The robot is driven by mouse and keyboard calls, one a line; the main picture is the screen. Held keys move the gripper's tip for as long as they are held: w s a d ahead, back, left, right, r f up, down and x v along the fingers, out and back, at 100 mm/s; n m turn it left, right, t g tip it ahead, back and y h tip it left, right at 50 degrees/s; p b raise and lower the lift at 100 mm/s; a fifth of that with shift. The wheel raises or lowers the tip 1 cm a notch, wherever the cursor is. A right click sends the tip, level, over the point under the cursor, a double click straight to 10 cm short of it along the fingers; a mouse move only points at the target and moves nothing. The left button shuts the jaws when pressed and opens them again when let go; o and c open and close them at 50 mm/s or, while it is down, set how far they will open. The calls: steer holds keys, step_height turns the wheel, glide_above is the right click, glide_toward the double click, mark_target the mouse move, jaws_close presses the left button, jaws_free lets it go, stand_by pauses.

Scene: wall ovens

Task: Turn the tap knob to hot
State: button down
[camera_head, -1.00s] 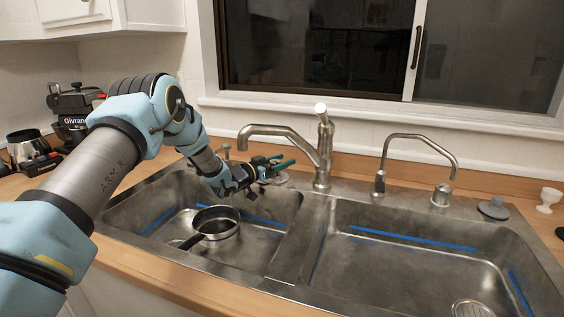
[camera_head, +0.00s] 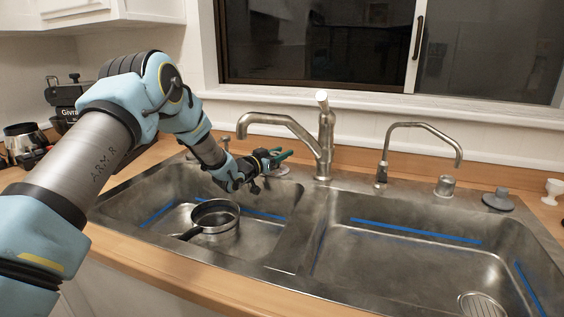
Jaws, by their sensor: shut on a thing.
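The main tap (camera_head: 325,150) stands behind the double sink, with its spout reaching left. Its knob (camera_head: 322,98) is an upright lever with a pale tip on top of the tap body. My gripper (camera_head: 283,156) is left of the tap body and below the spout, over the back rim of the left basin. It looks well below the knob and apart from it. Its teal fingers point right, towards the tap body. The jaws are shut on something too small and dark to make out.
A pan (camera_head: 215,218) sits in the left basin (camera_head: 265,235). The right basin (camera_head: 400,265) looks empty of dishes. A second thin tap (camera_head: 384,160) stands right of the main one. A grey stopper (camera_head: 498,202) lies on the right rim. The window sill (camera_head: 280,97) is behind.

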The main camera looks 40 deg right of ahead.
steer(key=shift+w+f+n+t+b, duration=0.1)
steer(key=shift+f+n+t+b, duration=0.1)
steer(key=shift+n+t+b, duration=0.45)
steer(key=shift+w+r+t+y+b, duration=0.1)
steer(key=shift+r+t+y+b, duration=0.1)
steer(key=shift+t+y+b, duration=0.15)
steer(key=shift+c, duration=2)
jaws_free()
steer(key=shift+a, duration=0.1)
steer(key=b+v, duration=0.3)
steer(key=v, duration=0.7)
steer(key=shift+a, duration=0.3)
